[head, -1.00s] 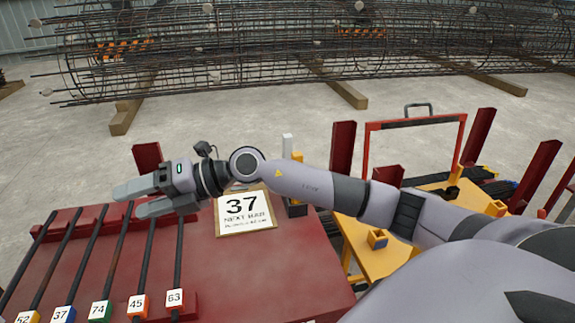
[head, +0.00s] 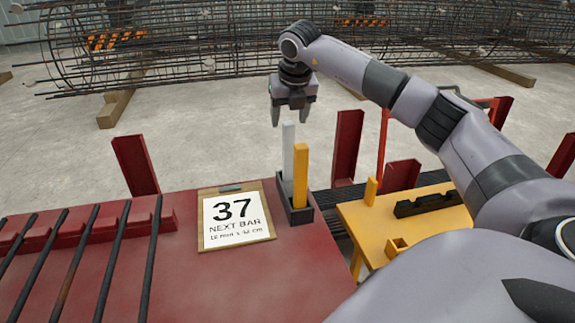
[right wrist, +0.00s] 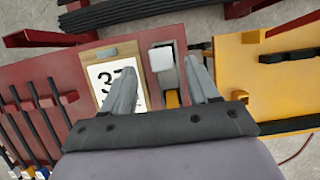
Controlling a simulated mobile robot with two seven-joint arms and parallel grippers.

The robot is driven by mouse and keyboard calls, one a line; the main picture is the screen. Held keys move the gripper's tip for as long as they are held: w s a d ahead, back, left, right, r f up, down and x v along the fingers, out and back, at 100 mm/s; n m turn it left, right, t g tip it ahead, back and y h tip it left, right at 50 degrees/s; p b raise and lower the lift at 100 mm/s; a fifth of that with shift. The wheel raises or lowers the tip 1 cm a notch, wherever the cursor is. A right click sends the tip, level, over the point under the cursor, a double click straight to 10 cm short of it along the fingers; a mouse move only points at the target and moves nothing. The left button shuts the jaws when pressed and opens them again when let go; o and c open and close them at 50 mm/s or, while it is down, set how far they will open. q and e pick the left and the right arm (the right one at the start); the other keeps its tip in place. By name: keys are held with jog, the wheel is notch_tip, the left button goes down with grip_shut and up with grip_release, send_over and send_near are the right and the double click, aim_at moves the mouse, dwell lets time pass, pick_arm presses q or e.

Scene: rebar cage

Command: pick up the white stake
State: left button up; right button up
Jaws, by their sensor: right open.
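The white stake (head: 288,150) stands upright in a small dark holder (head: 300,215) on the red table, beside a yellow stake (head: 301,172). My right gripper (head: 290,118) points down, open and empty, just above the top of the white stake. In the right wrist view the white stake (right wrist: 161,60) shows from above between the two spread fingers of the right gripper (right wrist: 161,66). The yellow stake (right wrist: 171,98) stands nearer the gripper's palm there. My left gripper is not in view.
A clipboard sign (head: 236,214) reading 37 NEXT BAR lies left of the holder. Several dark bars (head: 110,260) lie in a red rack at the left. A yellow table (head: 410,225) stands right. Red posts (head: 347,145) rise behind; a rebar cage (head: 180,50) lies farther back.

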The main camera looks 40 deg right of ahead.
aim_at(288, 136)
jog(key=shift+w+d+f, duration=0.2)
jog(key=shift+f, duration=0.4)
jog(key=x, duration=0.6)
jog(key=shift+f, duration=0.3)
grip_shut()
